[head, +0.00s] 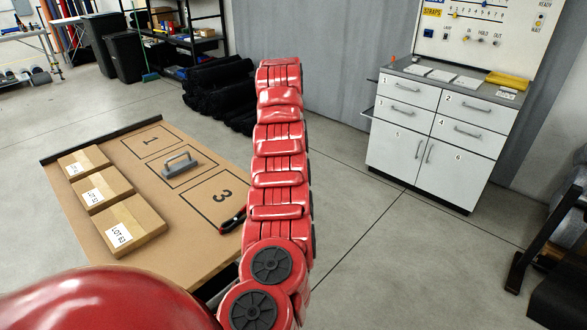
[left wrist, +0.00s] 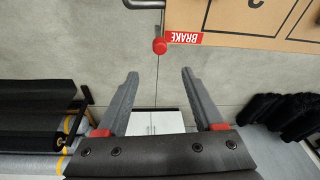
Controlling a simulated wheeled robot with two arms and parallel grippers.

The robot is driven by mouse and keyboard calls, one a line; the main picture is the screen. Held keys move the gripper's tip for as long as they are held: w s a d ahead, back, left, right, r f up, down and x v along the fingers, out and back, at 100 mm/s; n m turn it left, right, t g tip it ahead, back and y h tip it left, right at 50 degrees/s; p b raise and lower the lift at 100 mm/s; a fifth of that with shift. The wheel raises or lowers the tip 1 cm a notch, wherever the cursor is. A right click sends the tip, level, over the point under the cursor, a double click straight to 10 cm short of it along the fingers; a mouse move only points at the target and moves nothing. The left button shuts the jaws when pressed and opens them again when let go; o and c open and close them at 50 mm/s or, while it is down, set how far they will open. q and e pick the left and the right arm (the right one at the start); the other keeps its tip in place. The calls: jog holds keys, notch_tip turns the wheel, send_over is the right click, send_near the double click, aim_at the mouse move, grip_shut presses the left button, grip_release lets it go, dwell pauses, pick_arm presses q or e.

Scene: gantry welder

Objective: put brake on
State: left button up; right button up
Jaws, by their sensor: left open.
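In the left wrist view a red round knob (left wrist: 159,46) shows beside a red label reading BRAKE (left wrist: 185,38). The label is at the edge of a brown-topped cart (left wrist: 225,18). My left gripper (left wrist: 160,76) is open and empty, with the knob ahead of its fingertips, near the middle of the gap, and apart from them. In the head view the cart (head: 185,250) is at the left, and my red arm covers its right side. The knob and most of the gripper are hidden there. My right gripper is not in view.
Boxes (head: 137,227) stand along the cart's left side, and a grey handled block (head: 178,166) sits in a marked square. A small black-and-red piece (head: 232,220) shows by the 3; I cannot tell what it is. A white cabinet (head: 435,135) stands at right, with clear floor before it.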

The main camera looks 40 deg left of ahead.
pick_arm(q)
jog(key=shift+v, duration=0.8)
jog(key=shift+w+f, duration=0.1)
